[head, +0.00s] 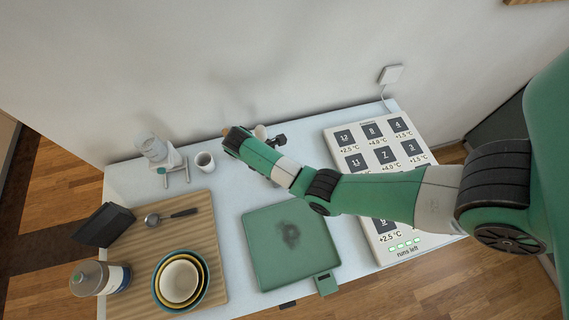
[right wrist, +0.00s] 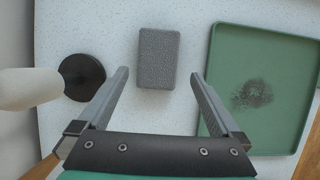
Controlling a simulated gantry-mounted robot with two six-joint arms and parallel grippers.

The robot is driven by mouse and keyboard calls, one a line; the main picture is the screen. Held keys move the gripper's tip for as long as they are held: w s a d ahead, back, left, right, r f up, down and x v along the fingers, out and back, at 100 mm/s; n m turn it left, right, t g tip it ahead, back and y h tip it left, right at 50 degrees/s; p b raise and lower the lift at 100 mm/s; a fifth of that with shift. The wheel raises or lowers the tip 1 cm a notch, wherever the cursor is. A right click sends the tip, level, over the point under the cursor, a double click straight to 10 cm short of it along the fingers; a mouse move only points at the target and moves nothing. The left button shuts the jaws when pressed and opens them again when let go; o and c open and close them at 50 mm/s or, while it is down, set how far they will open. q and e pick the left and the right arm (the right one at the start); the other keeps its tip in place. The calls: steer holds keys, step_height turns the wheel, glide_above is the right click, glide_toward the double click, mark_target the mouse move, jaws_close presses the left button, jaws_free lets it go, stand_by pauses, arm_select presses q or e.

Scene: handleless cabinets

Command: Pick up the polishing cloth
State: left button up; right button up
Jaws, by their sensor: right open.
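A grey, speckled rectangular pad, which I take to be the polishing cloth (right wrist: 158,58), lies flat on the white table in the right wrist view. I cannot make it out in the head view, where my right arm covers that part of the table. My right gripper (right wrist: 160,74) is open and empty. In the right wrist view its two fingers point toward the pad, one to each side, with gaps between them and it. My left gripper is in neither view.
A green tray (head: 265,265) with a dark smudge lies right of the pad in the right wrist view. A black round base (right wrist: 83,77) with a pale handle stands left of it.

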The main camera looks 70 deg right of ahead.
steer(key=shift+s+d+f, duration=0.1)
steer(key=shift+s+f, duration=0.05)
steer(key=shift+f, duration=0.35)
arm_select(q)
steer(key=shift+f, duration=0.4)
arm_select(e)
steer(key=b+x, duration=0.1)
steer(key=x, duration=0.3)
steer(key=shift+s+d+f, duration=0.2)
steer(key=shift+d+f, duration=0.05)
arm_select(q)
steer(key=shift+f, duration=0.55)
arm_select(e)
steer(key=shift+f, duration=0.1)
steer(key=shift+f, duration=0.25)
steer(key=c, duration=1.1)
steer(key=shift+r, duration=0.1)
